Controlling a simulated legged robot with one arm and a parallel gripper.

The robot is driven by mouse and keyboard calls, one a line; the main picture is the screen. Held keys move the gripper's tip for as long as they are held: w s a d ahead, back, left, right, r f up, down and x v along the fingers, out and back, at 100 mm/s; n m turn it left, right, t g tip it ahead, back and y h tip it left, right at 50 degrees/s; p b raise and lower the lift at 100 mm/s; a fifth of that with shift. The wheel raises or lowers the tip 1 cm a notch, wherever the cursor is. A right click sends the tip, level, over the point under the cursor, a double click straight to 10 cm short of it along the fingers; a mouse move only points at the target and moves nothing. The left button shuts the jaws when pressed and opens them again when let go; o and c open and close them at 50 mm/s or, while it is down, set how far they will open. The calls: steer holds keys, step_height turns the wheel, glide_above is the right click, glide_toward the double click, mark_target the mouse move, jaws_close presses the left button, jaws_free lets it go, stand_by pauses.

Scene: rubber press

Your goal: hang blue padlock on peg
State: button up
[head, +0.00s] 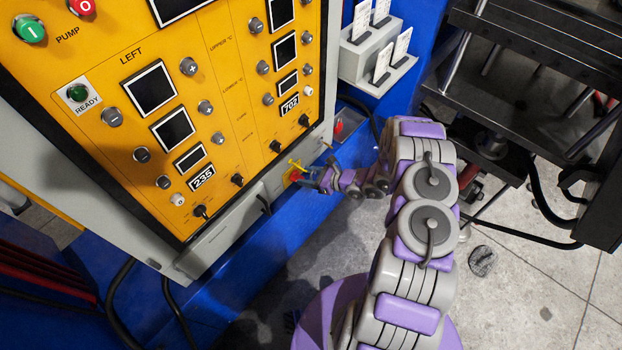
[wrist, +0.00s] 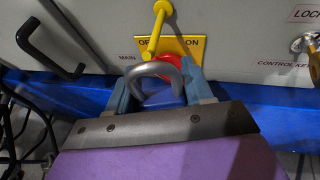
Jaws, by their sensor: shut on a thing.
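My gripper (head: 313,179) is shut on the blue padlock (wrist: 163,98), which shows between its two fingers in the wrist view. The padlock's grey shackle (wrist: 157,68) points up and away from the gripper, toward the panel. The yellow peg (wrist: 155,30) stands out from the panel just above the shackle, and its near end overlaps or meets the shackle's top in the picture. I cannot tell whether the peg is inside the shackle. In the head view the peg (head: 296,163) is small beside my gripper, and the padlock is too small to make out.
Behind the padlock are a red switch part and a yellow label plate (wrist: 190,45). A black handle (wrist: 45,50) is at left and a keyed lock (wrist: 308,42) at right. The yellow control panel (head: 228,103) rises at left. A grey tag holder (head: 372,60) is beyond.

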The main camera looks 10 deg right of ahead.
mark_target(289, 172)
steer(key=shift+w+a+f, duration=0.1)
steer(key=shift+w+a, duration=0.35)
steer(key=shift+a, duration=0.4)
steer(key=shift+w+a+f, duration=0.1)
steer(key=shift+w+a, duration=0.3)
steer(key=shift+a, duration=0.45)
steer(key=shift+w+d+f+p, duration=0.3)
steer(key=shift+w+d+p, duration=0.1)
steer(key=shift+d, duration=0.1)
steer(key=shift+a, duration=0.3)
steer(key=shift+s, duration=0.1)
steer(key=o, duration=1.1)
steer(key=shift+a, duration=0.1)
steer(key=shift+c, duration=0.2)
steer(key=shift+o, duration=0.5)
steer(key=shift+r, duration=0.1)
steer(key=shift+r, duration=0.1)
